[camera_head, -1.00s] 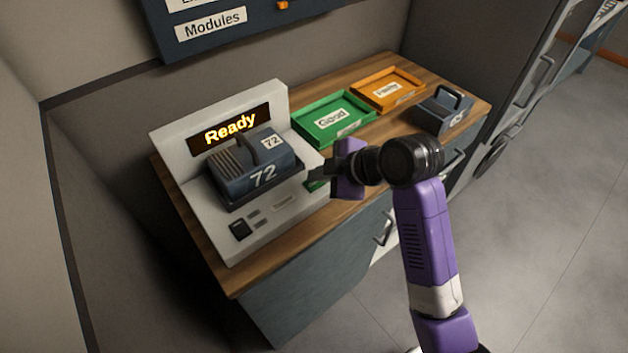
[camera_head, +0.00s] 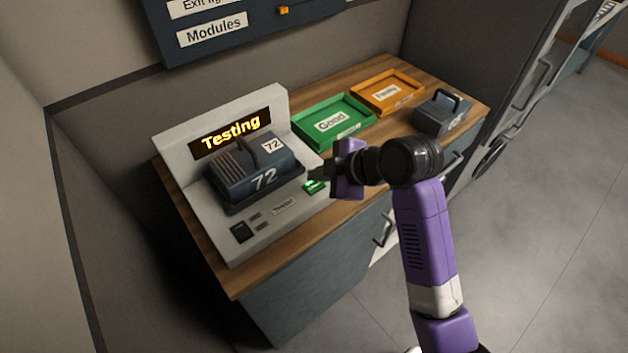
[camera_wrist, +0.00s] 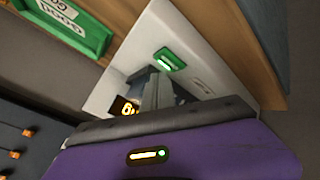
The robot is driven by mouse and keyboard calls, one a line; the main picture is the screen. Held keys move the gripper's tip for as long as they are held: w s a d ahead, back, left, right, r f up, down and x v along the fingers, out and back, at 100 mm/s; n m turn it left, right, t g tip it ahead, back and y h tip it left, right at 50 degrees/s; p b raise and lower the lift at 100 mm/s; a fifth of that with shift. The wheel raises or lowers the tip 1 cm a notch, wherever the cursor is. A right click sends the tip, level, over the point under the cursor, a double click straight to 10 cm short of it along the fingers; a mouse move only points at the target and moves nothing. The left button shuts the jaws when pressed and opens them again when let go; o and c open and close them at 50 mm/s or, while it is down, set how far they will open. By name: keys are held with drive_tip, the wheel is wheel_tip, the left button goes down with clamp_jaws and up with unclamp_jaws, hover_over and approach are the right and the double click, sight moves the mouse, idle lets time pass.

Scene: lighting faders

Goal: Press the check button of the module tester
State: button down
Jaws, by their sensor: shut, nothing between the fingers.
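The module tester (camera_head: 190,170) is a light grey console on the wooden counter, and its display (camera_head: 230,132) reads "Testing" in yellow. A dark blue-grey module (camera_head: 250,170) marked 72 sits in it. The green check button (camera_head: 314,187) is at the tester's right front, and it also shows in the wrist view (camera_wrist: 169,60), lit with a white mark. My gripper (camera_head: 318,173) is shut and empty, just above and behind the button in the head view. In the wrist view the fingers (camera_wrist: 157,92) point toward the tester, near the button. I cannot tell whether they touch it.
A green tray labelled Good (camera_head: 335,120) and an orange tray (camera_head: 387,92) lie on the counter behind. Another dark module (camera_head: 441,112) stands at the counter's right end. A black switch (camera_head: 240,232) is at the tester's front left. A Modules board (camera_head: 215,30) hangs above.

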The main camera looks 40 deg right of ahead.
sight(318, 187)
drive_tip(key=shift+r, duration=0.1)
wheel_tip(318, 187, up, 5)
drive_tip(key=p, duration=0.4)
drive_tip(key=shift+p, duration=0.35)
idle(0.7)
